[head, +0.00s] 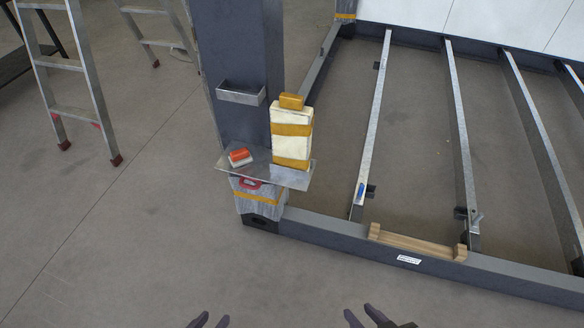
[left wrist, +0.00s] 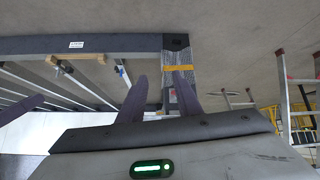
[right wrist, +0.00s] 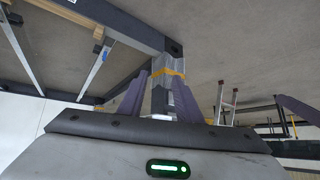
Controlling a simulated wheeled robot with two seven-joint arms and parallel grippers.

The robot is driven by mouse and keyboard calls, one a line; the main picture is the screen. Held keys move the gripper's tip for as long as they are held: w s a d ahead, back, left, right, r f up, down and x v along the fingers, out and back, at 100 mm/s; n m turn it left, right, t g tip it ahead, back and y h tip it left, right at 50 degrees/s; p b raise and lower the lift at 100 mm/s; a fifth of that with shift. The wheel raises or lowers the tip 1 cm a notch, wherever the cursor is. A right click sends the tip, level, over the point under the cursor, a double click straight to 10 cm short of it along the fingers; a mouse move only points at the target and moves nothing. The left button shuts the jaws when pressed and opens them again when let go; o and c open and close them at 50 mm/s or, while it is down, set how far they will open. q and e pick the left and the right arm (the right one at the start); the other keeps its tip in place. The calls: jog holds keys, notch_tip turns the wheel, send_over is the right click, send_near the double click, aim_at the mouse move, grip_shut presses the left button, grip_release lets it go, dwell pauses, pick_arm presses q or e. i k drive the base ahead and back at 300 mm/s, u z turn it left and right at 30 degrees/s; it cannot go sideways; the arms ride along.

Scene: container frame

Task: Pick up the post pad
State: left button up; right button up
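A cream block wrapped with yellow bands, which looks like the post pad (head: 291,148), stands upright on a small metal shelf (head: 232,166) at the dark corner post (head: 238,60). A small yellow block (head: 291,101) rests on top of it. My left gripper (head: 213,318) and right gripper (head: 358,310) show at the bottom edge of the head view, well short of the pad and empty. The left wrist view shows the left fingers (left wrist: 160,82) apart. The right wrist view shows the right fingers (right wrist: 160,80) apart. The pad cannot be made out clearly in either wrist view.
An orange and white item (head: 240,157) lies on the shelf left of the pad. An empty metal bracket (head: 241,94) is on the post above. A wooden piece (head: 417,243) sits on the frame's front beam (head: 330,229). Ladders (head: 75,85) stand at left. The front floor is clear.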

aim_at(291, 122)
jog(key=u, duration=1.1)
jog(key=i, duration=0.95)
jog(key=z, duration=0.6)
